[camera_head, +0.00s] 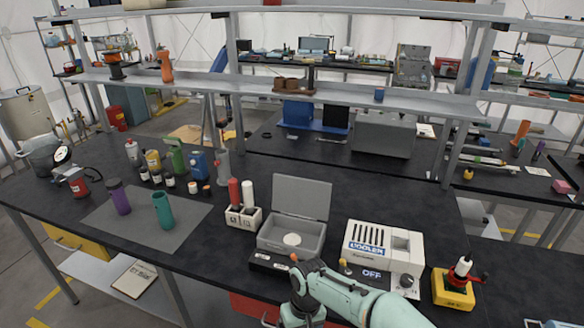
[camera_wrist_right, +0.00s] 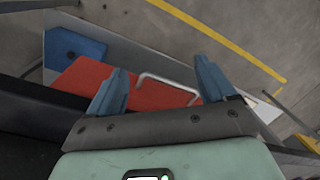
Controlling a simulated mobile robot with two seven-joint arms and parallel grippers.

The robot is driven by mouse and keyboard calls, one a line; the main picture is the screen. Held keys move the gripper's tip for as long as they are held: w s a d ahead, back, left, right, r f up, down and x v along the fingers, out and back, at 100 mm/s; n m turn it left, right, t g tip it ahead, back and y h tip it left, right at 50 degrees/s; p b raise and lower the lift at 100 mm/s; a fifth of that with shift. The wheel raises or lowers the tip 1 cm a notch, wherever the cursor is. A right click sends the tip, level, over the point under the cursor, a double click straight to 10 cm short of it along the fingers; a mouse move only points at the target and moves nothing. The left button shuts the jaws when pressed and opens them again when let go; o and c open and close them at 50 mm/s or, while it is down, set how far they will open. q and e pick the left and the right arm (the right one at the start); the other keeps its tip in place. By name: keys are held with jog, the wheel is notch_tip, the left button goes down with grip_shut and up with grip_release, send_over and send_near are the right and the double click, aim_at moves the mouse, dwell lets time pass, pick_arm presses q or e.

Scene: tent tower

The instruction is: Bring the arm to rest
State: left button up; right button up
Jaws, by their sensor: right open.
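My right arm reaches in from the bottom right in the head view, with its pale green links in front of the black bench (camera_head: 245,200). Its gripper fingers are hidden or below the frame there. In the right wrist view my right gripper (camera_wrist_right: 163,90) is open, with two blue fingers apart and nothing between them. Beyond the fingers is a red drawer front (camera_wrist_right: 110,82) with a metal handle, below the bench. My left gripper is not in view.
An open grey case (camera_head: 292,235) and a white cooling unit (camera_head: 382,250) stand close to my arm. A yellow block with a red-topped piece (camera_head: 454,288) is at right.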

jog(key=s+d+f+m+y, duration=0.1)
jog(key=s+d+f, duration=0.1)
jog(key=s+f, duration=0.35)
jog(key=s+d+f+m+y, duration=0.1)
jog(key=s+d+f, duration=0.2)
jog(key=f, duration=0.6)
jog(key=s+d+f+m, duration=0.2)
jog(key=s+f, duration=0.2)
jog(key=f, duration=0.4)
jog(key=s+d+f+m, duration=0.2)
jog(key=s, duration=0.6)
jog(key=s+d+f+m+p, duration=0.1)
jog(key=s+f, duration=0.1)
jog(key=s, duration=0.5)
jog(key=shift+s+d+f+m+y, duration=0.3)
jog(key=shift+s+d+f+m, duration=0.05)
jog(key=shift+d+m, duration=0.05)
